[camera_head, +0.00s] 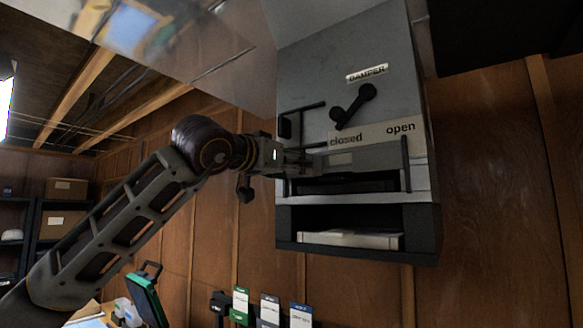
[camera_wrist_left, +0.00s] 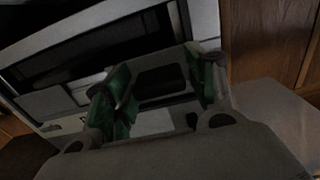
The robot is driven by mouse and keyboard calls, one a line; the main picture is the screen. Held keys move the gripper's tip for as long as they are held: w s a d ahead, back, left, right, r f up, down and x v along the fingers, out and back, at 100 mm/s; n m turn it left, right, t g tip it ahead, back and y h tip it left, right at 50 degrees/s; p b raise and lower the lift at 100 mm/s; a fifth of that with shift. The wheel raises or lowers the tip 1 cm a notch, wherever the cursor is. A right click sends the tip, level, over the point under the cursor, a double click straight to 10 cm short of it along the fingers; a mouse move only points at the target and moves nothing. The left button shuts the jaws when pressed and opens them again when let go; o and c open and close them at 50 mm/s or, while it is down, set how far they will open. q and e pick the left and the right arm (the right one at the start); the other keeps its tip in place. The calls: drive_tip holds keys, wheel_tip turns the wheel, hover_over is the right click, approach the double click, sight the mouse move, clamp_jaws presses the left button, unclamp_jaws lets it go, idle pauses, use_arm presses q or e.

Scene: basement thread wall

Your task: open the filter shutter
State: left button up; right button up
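A grey wall-mounted box (camera_head: 350,75) fills the middle of the head view. A light grey panel that looks like the filter shutter (camera_head: 375,160) lies below a strip lettered "closed" at left and "open" at right (camera_head: 372,134). A dark slot shows under the panel. My left gripper (camera_head: 308,163) is at the panel's left part, below "closed". In the left wrist view its green-padded fingers (camera_wrist_left: 163,88) are apart, with a grey piece with a dark rounded rectangle between or behind them. I cannot tell whether they touch it. My right gripper is not in view.
A black lever (camera_head: 355,105) sits under a "DAMPER" label (camera_head: 367,73). A dark bar (camera_head: 302,108) sticks out at the box's upper left. A pale flat block (camera_head: 350,239) lies in the open lower bay. Colored cards (camera_head: 270,308) hang below. Wood wall at right is clear.

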use_arm(q)
drive_tip(key=shift+o, duration=0.3)
drive_tip(key=v, duration=1.2)
idle(0.3)
idle(0.5)
